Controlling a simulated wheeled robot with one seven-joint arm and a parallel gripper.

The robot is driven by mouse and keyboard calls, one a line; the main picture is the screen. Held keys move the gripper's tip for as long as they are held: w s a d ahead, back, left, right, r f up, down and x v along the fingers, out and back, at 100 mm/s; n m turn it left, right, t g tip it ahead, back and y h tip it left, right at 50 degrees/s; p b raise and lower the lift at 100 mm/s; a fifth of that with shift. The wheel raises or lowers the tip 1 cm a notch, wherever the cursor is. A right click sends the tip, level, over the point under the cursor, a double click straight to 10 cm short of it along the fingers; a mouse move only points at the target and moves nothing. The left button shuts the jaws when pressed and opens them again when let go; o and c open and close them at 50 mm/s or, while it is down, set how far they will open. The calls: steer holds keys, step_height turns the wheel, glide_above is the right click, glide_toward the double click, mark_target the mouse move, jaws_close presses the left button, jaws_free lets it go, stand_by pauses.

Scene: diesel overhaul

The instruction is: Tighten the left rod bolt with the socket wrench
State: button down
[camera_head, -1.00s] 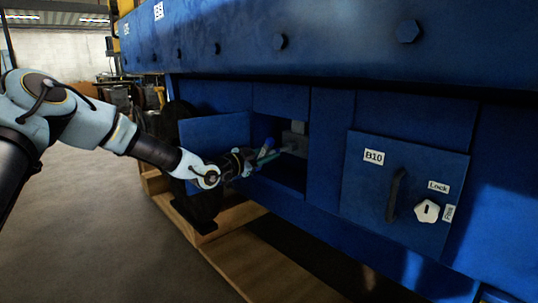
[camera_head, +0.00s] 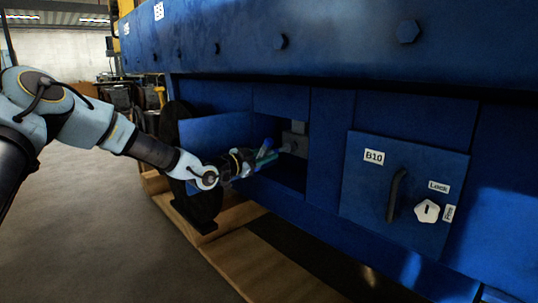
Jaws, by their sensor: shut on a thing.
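My gripper (camera_head: 252,163) is at the mouth of the open hatch in the blue engine side. It is shut on a slim tool with blue and green parts, the socket wrench (camera_head: 267,157), which points into the opening. Inside the hatch is a grey metal block (camera_head: 295,138), seemingly part of the rod end. The left rod bolt cannot be made out at this size. I cannot tell whether the wrench touches the block.
The open hatch door (camera_head: 215,133) stands out left of the opening, close to my arm. A closed cover marked B10 (camera_head: 405,190) with a dark handle and white lock knob (camera_head: 427,211) is at the right. A wooden pallet (camera_head: 245,260) lies below.

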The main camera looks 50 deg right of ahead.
mark_target(259, 156)
steer(key=shift+w+a, duration=0.1)
steer(key=shift+a, duration=1.4)
steer(key=shift+w+a+p, duration=0.15)
steer(key=shift+a+p, duration=0.25)
steer(key=shift+a, duration=2.55)
